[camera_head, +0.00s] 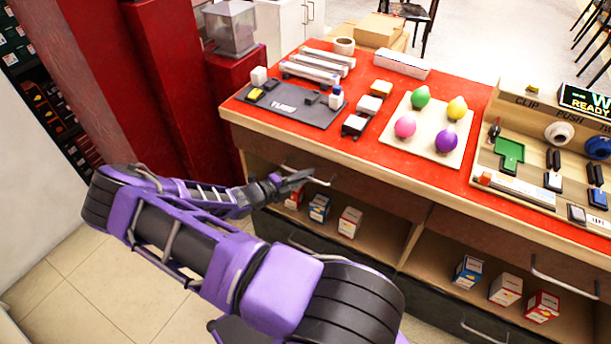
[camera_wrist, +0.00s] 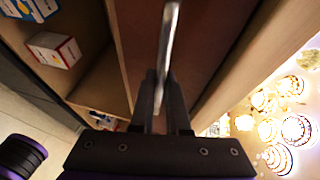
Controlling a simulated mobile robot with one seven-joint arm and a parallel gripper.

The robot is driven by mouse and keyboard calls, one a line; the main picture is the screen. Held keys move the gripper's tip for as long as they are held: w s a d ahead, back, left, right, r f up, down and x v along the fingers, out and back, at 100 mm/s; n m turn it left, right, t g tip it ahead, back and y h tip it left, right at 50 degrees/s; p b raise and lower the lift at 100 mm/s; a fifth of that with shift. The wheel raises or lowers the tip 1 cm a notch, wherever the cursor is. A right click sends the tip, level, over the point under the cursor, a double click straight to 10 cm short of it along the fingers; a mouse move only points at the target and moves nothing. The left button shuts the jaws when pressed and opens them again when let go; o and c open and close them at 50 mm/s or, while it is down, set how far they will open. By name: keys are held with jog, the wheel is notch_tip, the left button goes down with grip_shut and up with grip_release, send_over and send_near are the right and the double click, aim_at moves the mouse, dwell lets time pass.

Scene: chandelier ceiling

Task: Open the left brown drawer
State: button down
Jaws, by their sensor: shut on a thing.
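The left brown drawer (camera_head: 375,194) is a wide, dark brown front just below the red counter. It appears flush or nearly flush with the cabinet. Its pale metal bar handle (camera_head: 318,181) is partly hidden by my gripper (camera_head: 297,178), which reaches in from the left. In the wrist view, my gripper (camera_wrist: 162,88) has its dark fingers shut on the handle (camera_wrist: 168,42), one on each side. The brown drawer front (camera_wrist: 205,35) lies just beyond the handle.
The red counter (camera_head: 385,154) above holds a dark tray, colored balls on a board and a panel. An open shelf below holds small boxes (camera_head: 349,222). A dark lower drawer has another handle (camera_head: 312,248). A red pillar (camera_head: 180,85) stands left; tiled floor is free in front.

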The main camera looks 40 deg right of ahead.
jog(key=s+a+p, duration=0.1)
jog(key=s+a, duration=0.3)
jog(key=a, duration=0.6)
jog(key=s+a+p, duration=0.2)
jog(key=s+a, duration=0.2)
jog(key=a, duration=0.7)
jog(key=shift+s, duration=0.35)
jog(key=c, duration=0.9)
grip_release()
jog(key=a+r, duration=0.1)
jog(key=a, duration=0.4)
jog(key=a+r, duration=0.1)
jog(key=a, duration=0.5)
jog(key=a+r, duration=0.1)
jog(key=a, duration=0.5)
jog(key=shift+w+r+b, duration=0.1)
jog(key=shift+r+b, duration=0.05)
jog(key=shift+b, duration=0.25)
